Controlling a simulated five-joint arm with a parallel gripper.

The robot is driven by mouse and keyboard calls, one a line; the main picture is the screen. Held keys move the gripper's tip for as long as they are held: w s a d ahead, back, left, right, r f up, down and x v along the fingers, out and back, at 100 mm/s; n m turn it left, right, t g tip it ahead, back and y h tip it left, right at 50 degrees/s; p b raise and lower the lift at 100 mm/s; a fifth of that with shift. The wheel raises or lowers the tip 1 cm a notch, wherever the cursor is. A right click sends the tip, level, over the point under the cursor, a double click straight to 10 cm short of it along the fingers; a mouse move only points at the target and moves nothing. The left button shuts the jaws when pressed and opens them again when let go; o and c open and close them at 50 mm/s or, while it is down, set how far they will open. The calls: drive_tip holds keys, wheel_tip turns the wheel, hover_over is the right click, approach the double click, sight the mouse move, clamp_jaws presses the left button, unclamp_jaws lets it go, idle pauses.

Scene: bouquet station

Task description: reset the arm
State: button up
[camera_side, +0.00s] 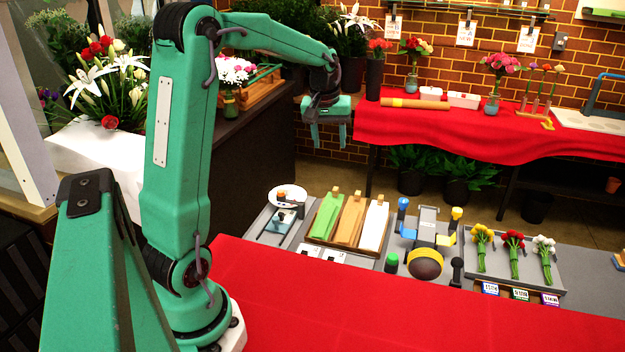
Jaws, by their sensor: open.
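My gripper (328,132) hangs from the end of my green arm, pointing down, upper middle of the picture. Its jaws are open, and I see nothing between them. It is above and behind the work table, apart from everything on it. My upper arm stands upright at the left, and my forearm reaches to the right and slightly down.
The work table has a red cloth (390,318) in front, clear. Behind it are a tray of green, orange and white wraps (350,222), a ribbon device (427,240) and a tray of yellow, red and white bunches (515,255). A red-covered back table (450,133) holds vases.

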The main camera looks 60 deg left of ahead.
drive_tip(key=s+d+r+m+t, duration=0.1)
drive_tip(key=s+d+r+m, duration=0.25)
drive_tip(key=d, duration=0.35)
drive_tip(key=s+d+r+m+t, duration=0.1)
drive_tip(key=s+d+r+m, duration=0.1)
drive_tip(key=s+d, duration=0.35)
drive_tip(key=s+d+f+m, duration=0.1)
drive_tip(key=s+d+m, duration=0.1)
drive_tip(key=s+d, duration=0.2)
drive_tip(key=s+d+f+m+t+h, duration=0.1)
drive_tip(key=s+d+m, duration=0.2)
drive_tip(key=d, duration=0.4)
drive_tip(key=shift+s+f+t, duration=0.3)
drive_tip(key=shift+s+f, duration=0.1)
drive_tip(key=shift+s, duration=0.5)
